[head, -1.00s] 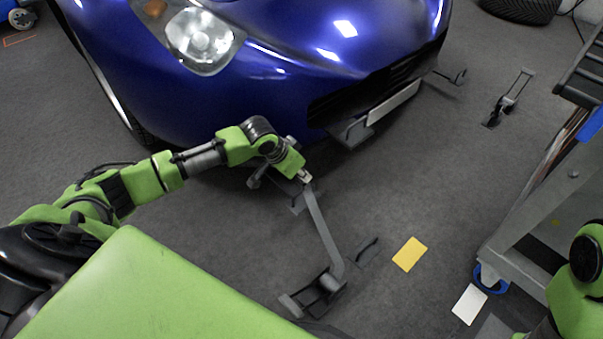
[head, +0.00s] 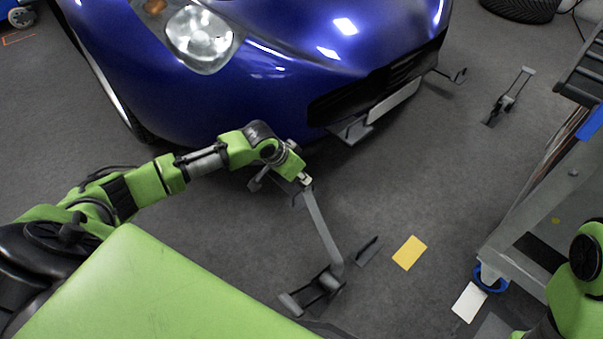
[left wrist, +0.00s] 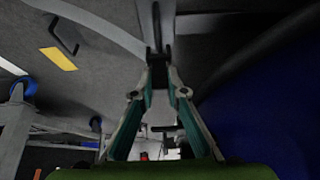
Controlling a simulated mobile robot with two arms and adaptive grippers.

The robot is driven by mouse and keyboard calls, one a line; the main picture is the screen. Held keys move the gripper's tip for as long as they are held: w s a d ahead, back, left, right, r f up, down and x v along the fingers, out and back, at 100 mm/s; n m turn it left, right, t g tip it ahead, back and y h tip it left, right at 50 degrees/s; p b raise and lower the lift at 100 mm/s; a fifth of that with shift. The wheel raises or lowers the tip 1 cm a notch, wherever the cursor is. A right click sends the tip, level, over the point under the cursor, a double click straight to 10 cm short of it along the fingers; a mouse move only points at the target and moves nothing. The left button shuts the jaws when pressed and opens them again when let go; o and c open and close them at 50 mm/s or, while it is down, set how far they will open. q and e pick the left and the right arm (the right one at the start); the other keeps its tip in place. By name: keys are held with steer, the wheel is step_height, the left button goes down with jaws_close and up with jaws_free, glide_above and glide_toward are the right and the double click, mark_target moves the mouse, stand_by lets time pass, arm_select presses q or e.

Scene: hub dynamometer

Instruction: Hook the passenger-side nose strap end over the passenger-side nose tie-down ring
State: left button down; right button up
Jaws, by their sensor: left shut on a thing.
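My left gripper (head: 304,180) is shut on the end of a grey strap (head: 322,228), low in front of the blue car's nose. The strap runs down to a ratchet (head: 318,288) on the floor. In the left wrist view the fingertips (left wrist: 158,58) close on a dark hook-like end (left wrist: 156,25), with the strap (left wrist: 105,25) leading off to the upper left. A grey metal part (head: 258,183) shows beneath my left wrist; it may be the near tie-down ring, mostly hidden by the arm. I cannot tell whether the hook touches it. My right gripper is out of view.
The blue car (head: 270,90) fills the top; another ring (head: 460,76) sticks out at its far nose side. A yellow card (head: 409,253) and white card (head: 469,302) lie on open floor. A wheeled cart (head: 530,225) stands right.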

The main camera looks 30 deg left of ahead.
arm_select(q)
steer(key=shift+f, duration=0.85)
steer(key=c, duration=1.9)
jaws_free()
steer(key=v, duration=1.2)
